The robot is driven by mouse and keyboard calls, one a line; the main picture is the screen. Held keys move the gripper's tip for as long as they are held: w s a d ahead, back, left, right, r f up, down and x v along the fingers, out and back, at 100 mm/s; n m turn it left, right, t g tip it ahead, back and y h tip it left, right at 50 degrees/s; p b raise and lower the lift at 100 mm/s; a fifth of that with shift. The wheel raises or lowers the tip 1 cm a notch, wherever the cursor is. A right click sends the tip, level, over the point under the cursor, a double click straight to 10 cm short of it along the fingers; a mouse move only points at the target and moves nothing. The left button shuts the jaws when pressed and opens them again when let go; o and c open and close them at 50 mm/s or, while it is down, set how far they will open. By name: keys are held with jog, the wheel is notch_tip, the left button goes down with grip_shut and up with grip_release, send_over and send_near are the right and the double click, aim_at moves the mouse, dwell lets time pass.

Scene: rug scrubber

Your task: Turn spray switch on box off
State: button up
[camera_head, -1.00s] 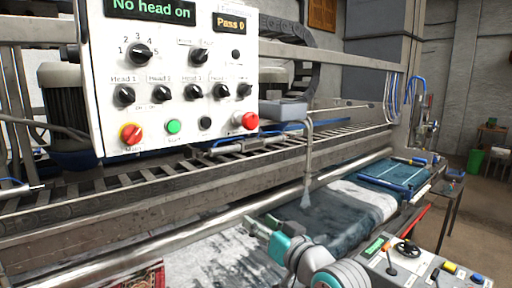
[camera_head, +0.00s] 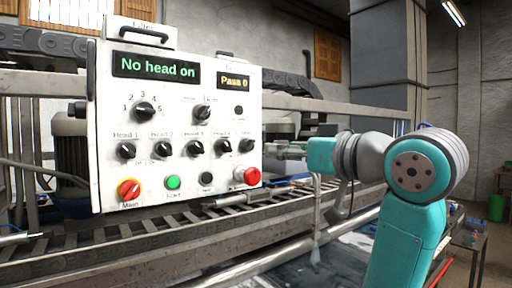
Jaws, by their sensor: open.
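The white control box (camera_head: 110,100) stands at left centre, its front panel facing me. The row of black knobs ends with a rightmost knob (camera_head: 246,146), probably the spray switch; its label is too small to read surely. Its pointer looks tilted, but I cannot tell its setting. My gripper (camera_head: 284,150) is at the right of the box, small and partly hard to make out, at about the height of that knob. It looks open and empty, pointing left, apart from the knob in the picture.
A red button (camera_head: 248,176) sits just below the rightmost knob. A green button (camera_head: 173,182) and a red-and-yellow main switch (camera_head: 129,189) are lower left. The display (camera_head: 155,66) reads "No head on". A rail with a slatted track (camera_head: 130,237) runs below the box.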

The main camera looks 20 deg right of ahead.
aim_at(254, 146)
jog(key=x, duration=1)
jog(key=shift+w+a, duration=0.1)
jog(key=shift+w, duration=0.25)
grip_shut()
